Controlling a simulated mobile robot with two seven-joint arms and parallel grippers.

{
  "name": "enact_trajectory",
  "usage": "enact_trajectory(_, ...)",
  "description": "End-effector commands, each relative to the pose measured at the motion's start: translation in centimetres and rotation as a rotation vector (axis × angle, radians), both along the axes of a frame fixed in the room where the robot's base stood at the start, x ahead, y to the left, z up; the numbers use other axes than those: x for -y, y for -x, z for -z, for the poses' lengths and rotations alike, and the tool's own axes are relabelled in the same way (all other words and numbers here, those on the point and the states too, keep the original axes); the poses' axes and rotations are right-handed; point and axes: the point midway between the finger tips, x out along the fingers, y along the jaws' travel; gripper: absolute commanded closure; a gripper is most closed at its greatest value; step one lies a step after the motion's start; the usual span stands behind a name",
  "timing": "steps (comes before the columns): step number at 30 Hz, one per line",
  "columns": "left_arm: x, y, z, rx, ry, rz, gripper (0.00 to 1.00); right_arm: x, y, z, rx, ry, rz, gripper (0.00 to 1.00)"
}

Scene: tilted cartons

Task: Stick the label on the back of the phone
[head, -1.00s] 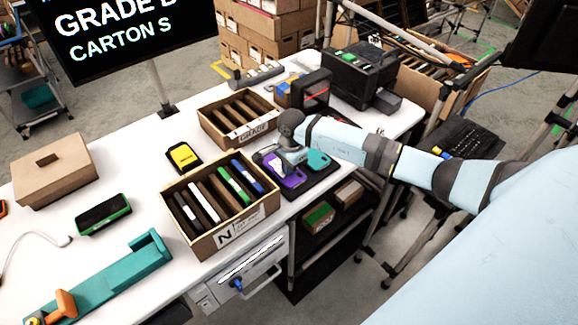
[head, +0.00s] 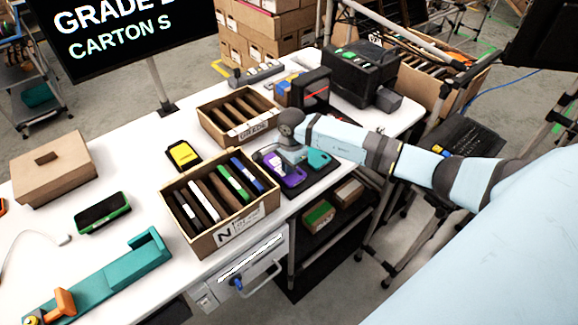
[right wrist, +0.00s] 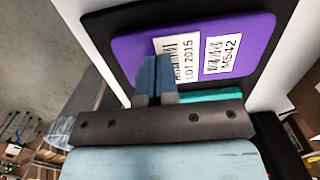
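The purple phone (head: 289,177) lies back up on a dark tray; it fills the upper part of the right wrist view (right wrist: 255,38). A white label reading LOT 2015 (right wrist: 186,68) is on or just over its back, slightly tilted. A second white label, IMS-42 (right wrist: 222,55), is beside it. My right gripper (right wrist: 155,80) is over the phone, its blue-grey fingers together and covering the lower left of the LOT label. No label shows clamped between the fingers; whether the tips touch it I cannot tell. My left gripper is out of view.
A teal phone (head: 318,159) lies right of the purple one on the dark tray (head: 318,180). A carton of upright devices (head: 200,243) stands left of it, a slotted grade carton (head: 228,136) behind. A black printer (head: 358,72) stands at the back right.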

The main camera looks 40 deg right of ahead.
Motion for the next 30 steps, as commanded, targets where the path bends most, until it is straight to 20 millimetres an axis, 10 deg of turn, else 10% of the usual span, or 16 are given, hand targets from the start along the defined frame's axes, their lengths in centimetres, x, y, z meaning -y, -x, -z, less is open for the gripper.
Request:
enact_trajectory(6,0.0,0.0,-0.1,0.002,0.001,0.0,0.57,0.0,0.0,0.1,-0.001,0.0,0.0,0.97)
enact_trajectory(10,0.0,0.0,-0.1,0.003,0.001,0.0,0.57,0.0,0.0,0.1,-0.001,0.0,0.0,0.7)
enact_trajectory(20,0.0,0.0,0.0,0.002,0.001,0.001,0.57,0.0,0.0,-0.4,0.001,0.0,0.0,0.7)
enact_trajectory(30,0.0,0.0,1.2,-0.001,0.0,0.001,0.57,0.5,-0.1,-7.0,0.005,0.003,-0.001,0.7)
